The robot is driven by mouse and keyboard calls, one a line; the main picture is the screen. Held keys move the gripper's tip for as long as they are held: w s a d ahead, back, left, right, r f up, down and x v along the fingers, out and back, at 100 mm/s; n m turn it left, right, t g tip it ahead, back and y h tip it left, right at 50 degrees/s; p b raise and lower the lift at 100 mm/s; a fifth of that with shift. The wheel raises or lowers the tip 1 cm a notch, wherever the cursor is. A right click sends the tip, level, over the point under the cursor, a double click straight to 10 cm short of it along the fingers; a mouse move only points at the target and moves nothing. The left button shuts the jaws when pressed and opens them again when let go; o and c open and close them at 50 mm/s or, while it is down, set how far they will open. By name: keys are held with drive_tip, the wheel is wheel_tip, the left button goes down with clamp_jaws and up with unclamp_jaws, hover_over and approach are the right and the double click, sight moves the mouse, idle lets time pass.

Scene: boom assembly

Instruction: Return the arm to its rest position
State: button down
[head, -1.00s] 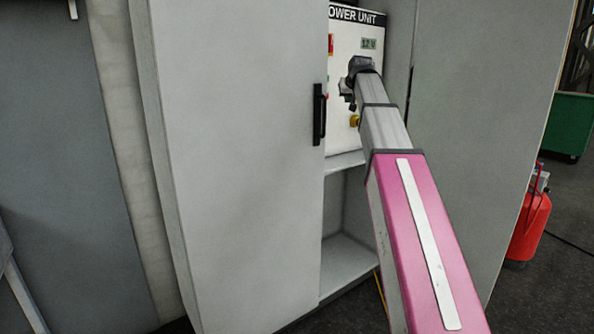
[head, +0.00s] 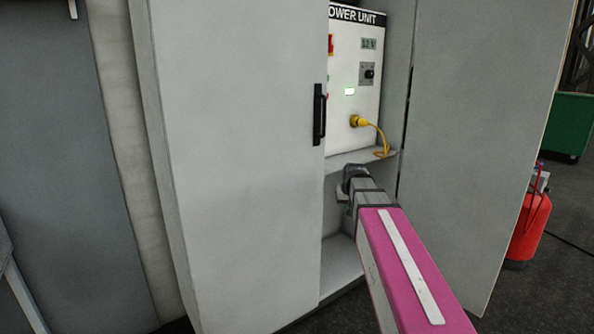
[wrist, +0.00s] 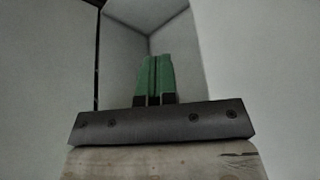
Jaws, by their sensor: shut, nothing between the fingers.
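My arm reaches from the lower right toward the open grey cabinet in the head view. My gripper (head: 343,194) is at its far end, in front of the lower compartment and below the shelf, mostly hidden behind the wrist. In the wrist view my gripper (wrist: 154,62) shows two green fingers side by side, pressed together with nothing between them. The pale inner walls of the compartment lie beyond the fingertips.
The power unit (head: 357,75) stands above the shelf (head: 350,158), with a lit green light and a yellow plug (head: 357,121) in its front. The left door (head: 235,160) and right door (head: 470,140) flank my arm. A red extinguisher (head: 528,225) stands at right.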

drive_tip(key=s+f+g, duration=0.4)
drive_tip(key=s+f, duration=1.8)
drive_tip(key=shift+s+g, duration=0.2)
drive_tip(key=shift+g, duration=0.2)
